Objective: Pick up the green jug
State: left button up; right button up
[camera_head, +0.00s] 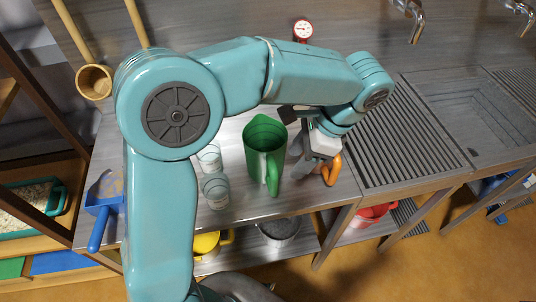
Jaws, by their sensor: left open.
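The green jug (265,149) stands upright on the grey metal counter, with its open top towards me and its handle at the front. My left gripper (293,160) is just to the right of the jug, pointing down with its jaws open. Part of the gripper is hidden by my own wrist, and I cannot tell whether a finger touches the jug. My right gripper is not in view.
Two clear cups (215,190) stand left of the jug. An orange handle (332,170) shows right of the gripper. A blue scoop (104,207) lies at the counter's left end. A ribbed drainboard (400,140) and a sink (480,120) lie to the right.

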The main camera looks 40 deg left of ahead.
aim_at(277, 184)
pick_arm(q)
jog(key=x, duration=1.1)
jog(key=shift+s+f, duration=0.1)
jog(key=shift+s, duration=0.1)
jog(key=shift+d, duration=0.1)
grip_shut()
